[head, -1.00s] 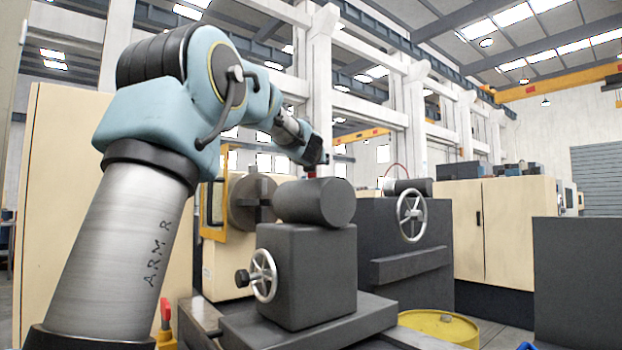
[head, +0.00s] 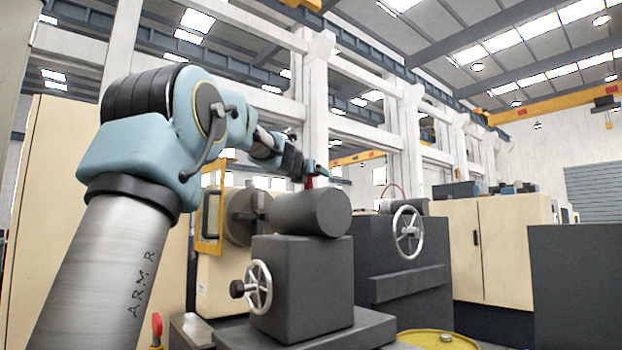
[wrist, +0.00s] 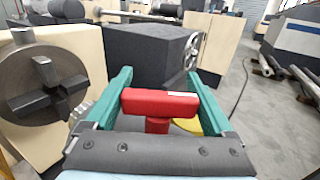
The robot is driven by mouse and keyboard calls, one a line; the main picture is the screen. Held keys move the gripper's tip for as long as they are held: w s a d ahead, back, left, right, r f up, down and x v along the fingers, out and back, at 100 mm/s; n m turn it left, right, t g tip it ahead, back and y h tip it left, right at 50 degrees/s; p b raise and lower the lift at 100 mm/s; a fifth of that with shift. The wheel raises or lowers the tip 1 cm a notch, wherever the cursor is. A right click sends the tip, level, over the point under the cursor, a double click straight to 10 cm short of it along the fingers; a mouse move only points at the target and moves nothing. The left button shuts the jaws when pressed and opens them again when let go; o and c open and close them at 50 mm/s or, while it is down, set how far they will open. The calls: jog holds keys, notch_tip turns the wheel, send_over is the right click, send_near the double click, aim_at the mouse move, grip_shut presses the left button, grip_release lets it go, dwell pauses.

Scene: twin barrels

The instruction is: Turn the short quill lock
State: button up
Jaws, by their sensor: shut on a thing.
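A red T-shaped lock handle (wrist: 160,103) stands on a short red stem between the two green fingers of my gripper (wrist: 158,80). My gripper is shut on the handle, with one finger at each end of its bar. In the head view the handle (head: 309,183) is a small red spot on top of the near dark grey barrel (head: 312,213). My gripper (head: 319,175) reaches it from the upper left, and one green finger shows. The handle is partly hidden there.
A grey block with a spoked handwheel (head: 259,287) carries the near barrel. A second machine with a larger handwheel (head: 408,232) stands behind to the right. A chuck (wrist: 45,85) is close on the left in the wrist view. A yellow drum (head: 438,340) stands low right.

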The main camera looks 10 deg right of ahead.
jog(key=shift+m+g+h+b, duration=0.3)
jog(key=shift+m+h, duration=0.1)
jog(key=shift+h, duration=0.1)
jog(key=shift+m+g+h, duration=0.3)
jog(key=shift+h, duration=0.1)
jog(key=shift+s+d+m+g+h, duration=0.1)
jog(key=shift+d+m+g+h, duration=0.1)
jog(key=shift+m+g+h, duration=0.55)
jog(key=shift+s+d+r+m+g+h+p, duration=0.15)
jog(key=shift+m+g+h+p, duration=0.15)
jog(key=shift+m+g+h, duration=0.3)
jog(key=shift+s+d+m+g+h+p, duration=0.1)
jog(key=shift+m+g+h+p, duration=0.2)
jog(key=shift+g, duration=0.35)
jog(key=shift+s+m+g+h+p, duration=0.25)
jog(key=shift+m+g+h+p, duration=0.25)
jog(key=shift+m+g+h, duration=0.45)
jog(key=shift+d+g, duration=0.1)
jog(key=shift+g, duration=0.15)
jog(key=o, duration=1.1)
